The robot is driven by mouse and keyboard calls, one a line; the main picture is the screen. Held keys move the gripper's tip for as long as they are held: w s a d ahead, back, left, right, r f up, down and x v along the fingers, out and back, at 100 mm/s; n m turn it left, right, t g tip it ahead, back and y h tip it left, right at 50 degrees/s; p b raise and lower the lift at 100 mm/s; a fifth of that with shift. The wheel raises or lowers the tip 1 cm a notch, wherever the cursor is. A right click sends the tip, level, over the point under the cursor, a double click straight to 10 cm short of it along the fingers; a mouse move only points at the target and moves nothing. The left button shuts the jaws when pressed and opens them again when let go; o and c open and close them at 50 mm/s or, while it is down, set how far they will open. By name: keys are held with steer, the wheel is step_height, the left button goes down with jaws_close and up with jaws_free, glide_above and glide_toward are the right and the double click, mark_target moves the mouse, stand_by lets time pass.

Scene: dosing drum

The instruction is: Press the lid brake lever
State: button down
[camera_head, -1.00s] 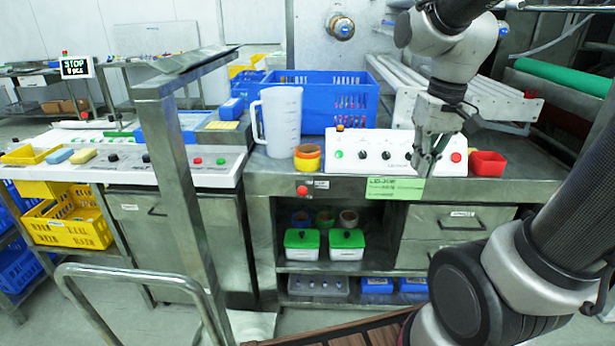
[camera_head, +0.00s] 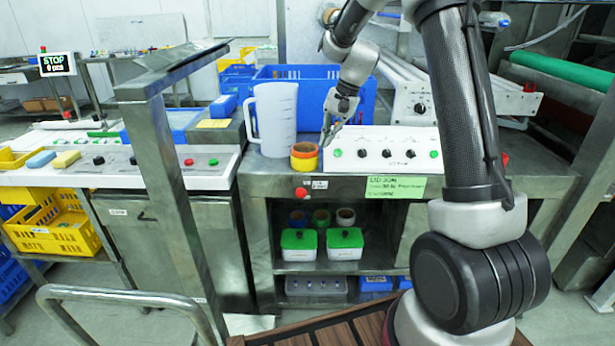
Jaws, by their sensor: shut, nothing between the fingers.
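I cannot make out a lid brake lever with certainty. A white control panel (camera_head: 376,142) with a row of black knobs and green buttons stands on the steel bench. A green label (camera_head: 395,187) hangs on the bench front below it; its small text is too blurred to read surely. My gripper (camera_head: 327,138) is shut and empty, pointing down at the left end of the panel, just above and behind a red-and-yellow cup (camera_head: 304,157). Whether it touches anything there is unclear. My own arm hides the right part of the panel.
A clear measuring jug (camera_head: 274,118) stands left of the cup, before a blue crate (camera_head: 312,84). A red button (camera_head: 301,193) sits on the bench front. A steel post (camera_head: 165,180) rises at left. White boxes with green lids (camera_head: 345,245) stand on the shelf below.

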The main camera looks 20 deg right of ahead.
mark_target(301, 192)
steer(key=shift+s+a+r+x, duration=0.1)
steer(key=shift+s+a+x, duration=0.25)
steer(key=shift+x, duration=1.8)
steer(key=shift+s+a+r+x, duration=0.15)
steer(key=shift+s+x, duration=0.25)
steer(key=shift+x, duration=1.75)
steer(key=shift+s+a+f+x, duration=0.1)
steer(key=shift+s+a+x, duration=0.3)
steer(key=shift+x, duration=1.75)
steer(key=shift+r, duration=0.1)
